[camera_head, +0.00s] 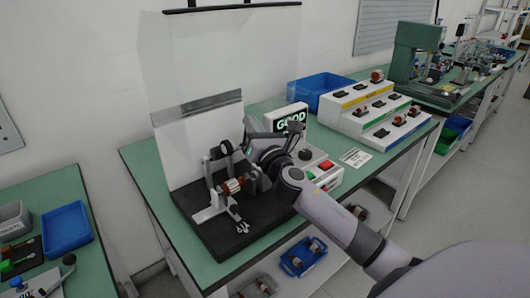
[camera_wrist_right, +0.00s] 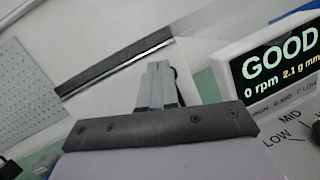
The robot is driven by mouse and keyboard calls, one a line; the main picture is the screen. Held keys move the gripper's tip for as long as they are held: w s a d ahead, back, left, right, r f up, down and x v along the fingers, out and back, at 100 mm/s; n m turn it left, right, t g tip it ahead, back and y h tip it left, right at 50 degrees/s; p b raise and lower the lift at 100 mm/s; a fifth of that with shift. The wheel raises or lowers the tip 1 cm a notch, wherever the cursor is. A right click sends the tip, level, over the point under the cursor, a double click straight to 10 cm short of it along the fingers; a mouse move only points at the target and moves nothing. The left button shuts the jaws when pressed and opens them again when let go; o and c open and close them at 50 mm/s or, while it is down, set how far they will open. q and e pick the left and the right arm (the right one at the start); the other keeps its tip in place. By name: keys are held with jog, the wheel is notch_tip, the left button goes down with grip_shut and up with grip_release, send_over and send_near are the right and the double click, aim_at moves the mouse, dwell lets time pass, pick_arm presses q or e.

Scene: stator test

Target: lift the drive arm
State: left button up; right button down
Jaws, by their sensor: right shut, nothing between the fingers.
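A balancing stand on a black base (camera_head: 212,241) holds a rotor with copper windings (camera_head: 233,186) between pale grey supports. A black, wheel-like part (camera_head: 226,147) stands above the rotor and looks like part of the drive arm; the rest of the drive arm is hard to make out. My right gripper (camera_head: 248,124) is above and behind the rotor, in front of the clear panel. In the right wrist view its fingers (camera_wrist_right: 158,84) are together and empty. My right wrist and forearm hide part of the stand's right side. My left gripper is not in view.
A display (camera_head: 288,117) reading GOOD stands right of my gripper, close beside it in the wrist view. A control box with red and green buttons (camera_head: 326,165) is right of the stand. A blue bin (camera_head: 318,90) and stepped parts rack (camera_head: 375,115) stand farther back.

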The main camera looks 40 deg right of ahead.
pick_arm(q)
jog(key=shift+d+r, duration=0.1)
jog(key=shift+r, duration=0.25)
pick_arm(e)
jog(key=shift+w+a+r, duration=0.1)
jog(key=shift+w+r, duration=0.2)
jog(key=shift+w, duration=0.5)
jog(key=shift+w+a+r, duration=0.1)
jog(key=shift+w+r, duration=0.15)
jog(key=shift+w, duration=0.55)
jog(key=shift+w+a+r, duration=0.1)
jog(key=shift+w+r, duration=0.2)
jog(key=shift+w, duration=0.5)
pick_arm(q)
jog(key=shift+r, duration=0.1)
pick_arm(e)
jog(key=shift+d+r, duration=0.1)
